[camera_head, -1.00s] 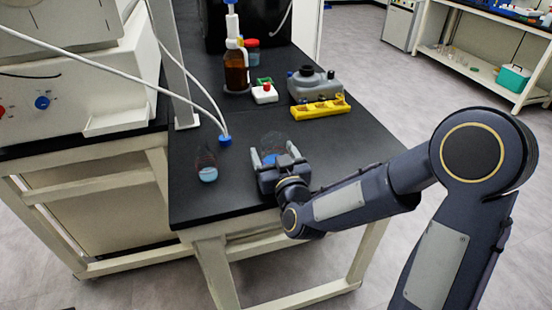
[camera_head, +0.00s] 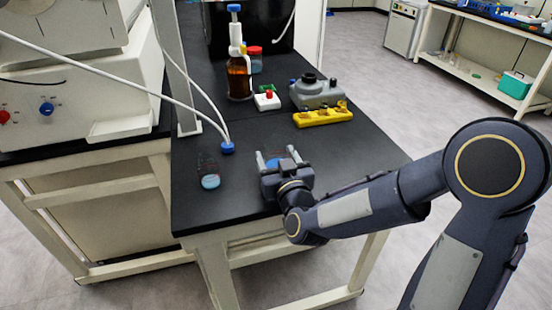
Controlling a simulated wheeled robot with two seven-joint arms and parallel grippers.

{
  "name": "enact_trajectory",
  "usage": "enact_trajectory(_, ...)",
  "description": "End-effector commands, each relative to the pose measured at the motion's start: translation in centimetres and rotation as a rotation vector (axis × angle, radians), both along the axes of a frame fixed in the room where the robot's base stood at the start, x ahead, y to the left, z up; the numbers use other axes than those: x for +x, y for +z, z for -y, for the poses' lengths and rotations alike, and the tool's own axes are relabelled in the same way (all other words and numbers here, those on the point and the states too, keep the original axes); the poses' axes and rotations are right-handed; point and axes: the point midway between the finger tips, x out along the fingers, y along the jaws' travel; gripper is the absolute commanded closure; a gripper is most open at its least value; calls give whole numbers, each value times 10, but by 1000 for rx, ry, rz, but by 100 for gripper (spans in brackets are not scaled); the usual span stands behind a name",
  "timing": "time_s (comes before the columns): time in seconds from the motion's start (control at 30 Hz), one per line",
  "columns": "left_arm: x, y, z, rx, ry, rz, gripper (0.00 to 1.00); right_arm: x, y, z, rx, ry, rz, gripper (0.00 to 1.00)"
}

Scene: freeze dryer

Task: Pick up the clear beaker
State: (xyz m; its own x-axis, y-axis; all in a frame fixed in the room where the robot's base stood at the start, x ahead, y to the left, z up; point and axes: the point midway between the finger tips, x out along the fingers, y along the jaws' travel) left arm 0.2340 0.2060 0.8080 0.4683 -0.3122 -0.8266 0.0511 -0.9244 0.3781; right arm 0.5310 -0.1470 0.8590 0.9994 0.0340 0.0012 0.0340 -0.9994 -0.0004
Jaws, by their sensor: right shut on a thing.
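A clear glass vessel with blue in it (camera_head: 275,156), which I take to be the clear beaker, is between the fingers of my right gripper near the front of the black table. My right gripper (camera_head: 277,155) is shut on it, one finger on each side. The gripper body hides its near side and base, so I cannot tell whether it touches the table. A second clear vessel with blue liquid (camera_head: 210,181) stands to the left, apart from the gripper. My left gripper is not in view.
A brown bottle (camera_head: 239,75), a red-buttoned white box (camera_head: 267,101), a grey container (camera_head: 318,92) and a yellow rack (camera_head: 323,116) stand farther back on the black table (camera_head: 225,209). A white tube ends at a blue cap (camera_head: 227,148) near the second vessel.

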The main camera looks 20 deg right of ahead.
Motion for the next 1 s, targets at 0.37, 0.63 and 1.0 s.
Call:
enact_trajectory(0.37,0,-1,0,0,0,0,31,-49,-1,1,-1,2,1,66)
enact_trajectory(0.63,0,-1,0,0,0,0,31,-88,0,3,0,2,0,66)
enact_trajectory(1.0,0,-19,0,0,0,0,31,-129,-4,6,-2,-7,8,66)
